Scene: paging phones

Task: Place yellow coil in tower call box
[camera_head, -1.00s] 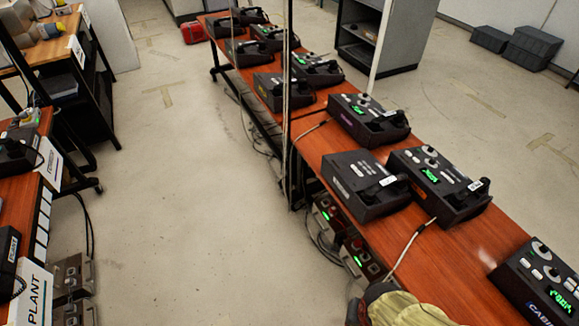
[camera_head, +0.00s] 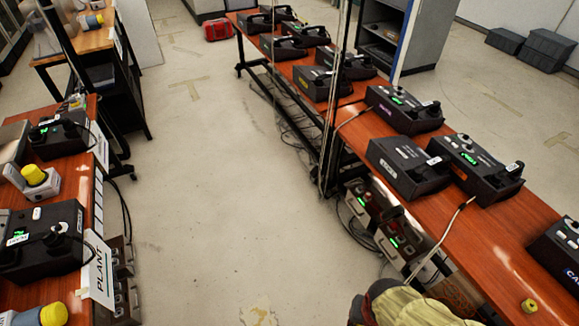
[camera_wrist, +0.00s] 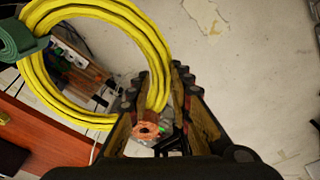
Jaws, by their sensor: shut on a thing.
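The yellow coil (camera_wrist: 88,12) is a thick ring of several strands with a green band (camera_wrist: 22,40) at its left side, in the wrist view. My gripper (camera_wrist: 155,105) is shut on the right side of the coil, and the ring hangs out to the left of the fingers. Floor and table edge show behind and through the ring. In the head view the coil cannot be clearly made out; a dull yellow rounded shape (camera_head: 405,308) is cut off at the bottom edge. No call box with a readable tower label is in view.
A long wooden table (camera_head: 470,265) on the right bears several black phones (camera_head: 408,168), with cables and grey boxes (camera_head: 385,225) below. Desks at left hold a phone (camera_head: 42,240) and a PLANT sign (camera_head: 98,270). Open floor (camera_head: 215,210) lies between. A red case (camera_head: 217,31) sits far back.

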